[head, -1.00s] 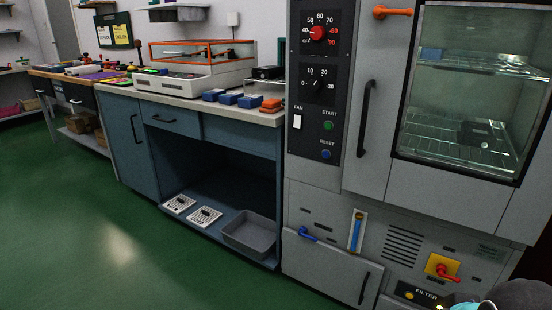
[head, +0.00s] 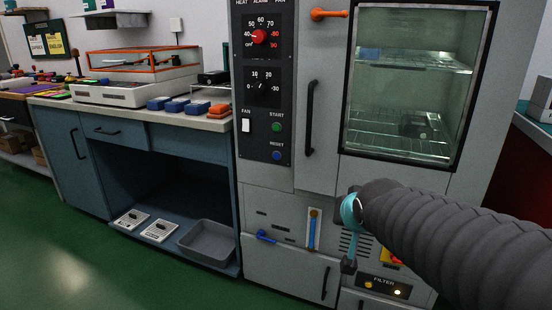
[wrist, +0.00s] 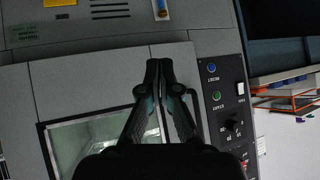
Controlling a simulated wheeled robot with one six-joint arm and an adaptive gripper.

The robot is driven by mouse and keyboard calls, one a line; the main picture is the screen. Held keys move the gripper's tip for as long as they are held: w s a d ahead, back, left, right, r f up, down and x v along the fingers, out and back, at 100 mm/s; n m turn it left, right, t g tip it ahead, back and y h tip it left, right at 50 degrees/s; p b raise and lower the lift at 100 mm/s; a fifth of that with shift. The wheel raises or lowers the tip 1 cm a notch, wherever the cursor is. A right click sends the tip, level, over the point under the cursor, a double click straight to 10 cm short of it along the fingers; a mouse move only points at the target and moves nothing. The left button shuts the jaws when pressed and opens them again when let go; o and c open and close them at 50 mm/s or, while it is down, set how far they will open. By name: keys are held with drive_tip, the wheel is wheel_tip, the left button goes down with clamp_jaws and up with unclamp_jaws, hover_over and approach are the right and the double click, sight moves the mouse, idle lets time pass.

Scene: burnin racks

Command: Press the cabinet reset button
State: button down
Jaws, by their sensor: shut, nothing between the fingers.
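The cabinet reset button (head: 277,156) is a small round blue button, labelled RESET, at the bottom of the dark control panel, below the green start button (head: 277,127). In the wrist view the reset button (wrist: 211,67) lies to the right of my gripper (wrist: 158,64). My gripper is shut and empty, its fingertips together and apart from the button. In the head view my arm reaches in from the right in front of the cabinet's lower front, and the gripper is mostly hidden behind it.
The panel also has a white fan switch (head: 246,125) and two dials. A long black door handle (head: 310,118) stands right of the panel. A blue lever (head: 266,237) sticks out below. A blue bench (head: 122,166) with several items stands at the left.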

sight(276, 156)
drive_tip(key=w+a+f+t+y, duration=0.2)
drive_tip(key=w+a+t+y, duration=0.2)
drive_tip(key=w+a, duration=1.5)
drive_tip(key=w+y, duration=0.2)
drive_tip(key=w, duration=0.2)
drive_tip(key=shift+a+f+m+t+b, duration=0.3)
drive_tip(key=shift+a+f+m+t, duration=0.05)
drive_tip(key=shift+f+m+t, duration=0.05)
drive_tip(key=shift+w, duration=0.1)
drive_tip(key=shift+w+d+p, duration=0.5)
drive_tip(key=shift+w+p, duration=0.35)
drive_tip(key=shift+w, duration=0.5)
drive_tip(key=shift+w+d+p, duration=0.55)
drive_tip(key=shift+w+p, duration=0.35)
drive_tip(key=shift+w, duration=0.4)
drive_tip(key=shift+w+d+p, duration=0.5)
drive_tip(key=shift+w+p, duration=0.35)
drive_tip(key=shift+w, duration=0.5)
drive_tip(key=shift+w, duration=0.1)
drive_tip(key=shift+w+d, duration=0.15)
drive_tip(key=shift+w, duration=0.15)
